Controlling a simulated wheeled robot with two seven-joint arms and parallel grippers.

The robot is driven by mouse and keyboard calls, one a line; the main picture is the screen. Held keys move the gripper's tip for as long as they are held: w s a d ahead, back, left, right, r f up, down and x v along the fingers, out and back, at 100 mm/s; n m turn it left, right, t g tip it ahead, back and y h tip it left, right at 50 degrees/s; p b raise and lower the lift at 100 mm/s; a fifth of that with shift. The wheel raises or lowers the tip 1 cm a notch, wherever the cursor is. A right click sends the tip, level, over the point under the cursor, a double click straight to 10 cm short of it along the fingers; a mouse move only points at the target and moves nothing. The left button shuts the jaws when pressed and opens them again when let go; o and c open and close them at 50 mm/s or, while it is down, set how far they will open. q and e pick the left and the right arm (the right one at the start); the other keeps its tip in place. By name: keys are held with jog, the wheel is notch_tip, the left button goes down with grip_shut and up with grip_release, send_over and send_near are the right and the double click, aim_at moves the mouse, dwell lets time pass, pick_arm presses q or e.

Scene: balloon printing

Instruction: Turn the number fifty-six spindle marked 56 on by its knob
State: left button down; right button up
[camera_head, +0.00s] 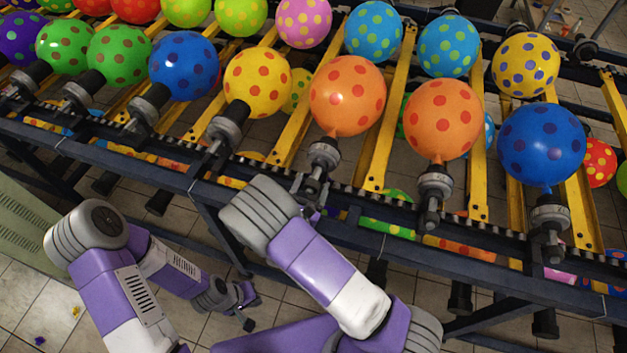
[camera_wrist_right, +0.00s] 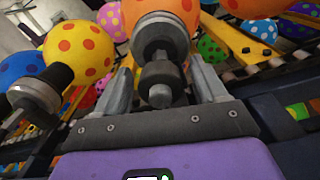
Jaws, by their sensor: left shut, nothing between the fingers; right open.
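The spindle (camera_head: 323,155) under an orange balloon with red dots (camera_head: 347,95) stands directly beyond my right gripper (camera_head: 311,190). In the right wrist view my right gripper (camera_wrist_right: 163,85) is open, with one finger on each side of that spindle's dark knob (camera_wrist_right: 161,82). The fingers look apart from the knob, with gaps on both sides. I cannot read a 56 on any spindle. My left gripper (camera_head: 247,308) is shut and empty, low and away from the rack.
Neighbouring spindles carry a yellow balloon (camera_head: 257,82), a second orange balloon (camera_head: 442,119) and a blue balloon (camera_head: 542,145). A dark rail (camera_head: 420,245) runs along the rack's front. Tiled floor (camera_head: 40,300) lies open at lower left, beside a green cabinet (camera_head: 30,225).

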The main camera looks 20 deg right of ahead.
jog(key=shift+x, duration=0.95)
jog(key=shift+c, duration=0.4)
jog(key=c, duration=0.9)
jog(key=shift+c, duration=0.2)
